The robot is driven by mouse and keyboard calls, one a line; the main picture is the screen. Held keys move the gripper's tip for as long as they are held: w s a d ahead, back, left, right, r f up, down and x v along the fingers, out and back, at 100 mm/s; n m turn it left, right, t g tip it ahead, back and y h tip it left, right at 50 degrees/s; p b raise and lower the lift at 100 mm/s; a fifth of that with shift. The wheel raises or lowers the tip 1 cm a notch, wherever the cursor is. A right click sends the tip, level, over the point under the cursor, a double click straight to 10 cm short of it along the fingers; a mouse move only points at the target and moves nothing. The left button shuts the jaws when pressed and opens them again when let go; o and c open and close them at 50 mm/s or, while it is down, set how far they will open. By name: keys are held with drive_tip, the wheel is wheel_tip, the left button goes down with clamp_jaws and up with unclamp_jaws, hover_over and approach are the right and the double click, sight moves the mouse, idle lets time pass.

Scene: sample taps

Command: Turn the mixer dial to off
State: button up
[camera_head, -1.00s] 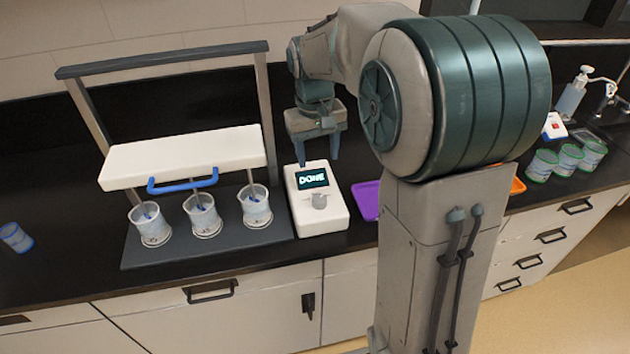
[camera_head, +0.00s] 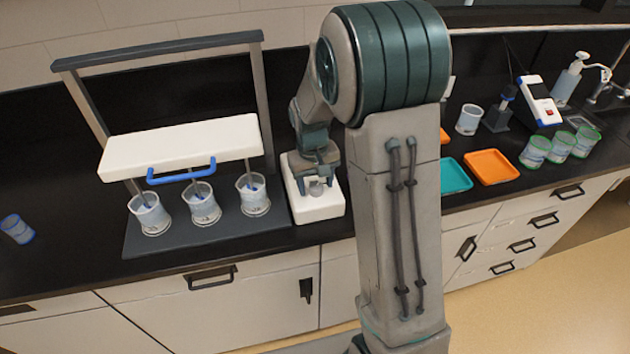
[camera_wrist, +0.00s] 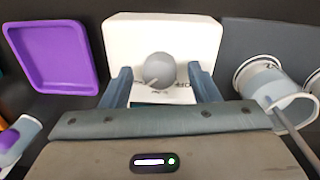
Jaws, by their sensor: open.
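The round grey mixer dial (camera_head: 317,189) sits on the white control box (camera_head: 318,210), right of the mixer stand. In the wrist view the dial (camera_wrist: 158,67) is between the two fingers of my gripper (camera_wrist: 160,74), with gaps on both sides. My gripper (camera_head: 316,184) is open and low over the box. Part of an upside-down "OFF" marking shows beside the dial in the wrist view; the dial's exact setting is hard to read. My gripper hides the display. The mixer stand (camera_head: 190,150) has a white beam and blue handle above three cups (camera_head: 203,207).
A purple tray (camera_wrist: 50,58) lies beside the box in the wrist view. A teal tray (camera_head: 455,176) and an orange tray (camera_head: 491,167) lie to the right, with green-rimmed cups (camera_head: 560,145) beyond.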

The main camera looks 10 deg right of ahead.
drive_tip(key=shift+f, duration=0.1)
drive_tip(key=c, duration=1)
drive_tip(key=shift+o, duration=0.2)
drive_tip(key=shift+n, duration=0.3)
drive_tip(key=n+b, duration=0.2)
drive_tip(key=n, duration=0.1)
drive_tip(key=shift+d+n, duration=0.1)
drive_tip(key=shift+n, duration=0.2)
drive_tip(key=n, duration=1)
drive_tip(key=shift+n+t+y, duration=0.3)
drive_tip(key=shift+n+t, duration=0.1)
drive_tip(key=n+p, duration=0.2)
drive_tip(key=n, duration=0.2)
drive_tip(key=shift+d+n, duration=0.1)
drive_tip(key=shift+n, duration=0.3)
drive_tip(key=shift+p, duration=0.3)
